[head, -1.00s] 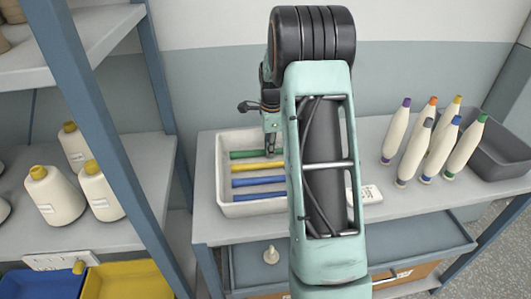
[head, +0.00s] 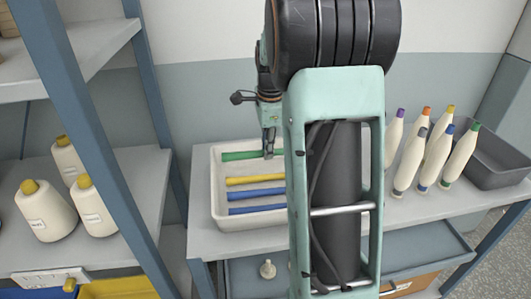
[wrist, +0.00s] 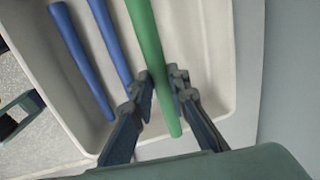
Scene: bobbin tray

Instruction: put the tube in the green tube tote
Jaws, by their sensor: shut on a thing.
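My gripper (head: 268,152) is shut on a green tube (head: 237,156) over the white tray (head: 246,223) in the head view. The wrist view shows the green tube (wrist: 147,45) between both fingers (wrist: 160,84), nearer the camera than the other tubes. It appears a little above the tray floor. A yellow tube (head: 250,181) and two blue tubes (head: 255,194) (head: 257,210) lie in the tray, partly behind my arm in the head view. I see no green tote in these frames.
Yellow (head: 120,289) and blue (head: 40,293) totes stand low at left, cut by the frame. A shelf post (head: 95,165) rises between the cone shelf and the tray table. Several bobbins (head: 437,156) and a dark grey bin (head: 497,166) stand at right.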

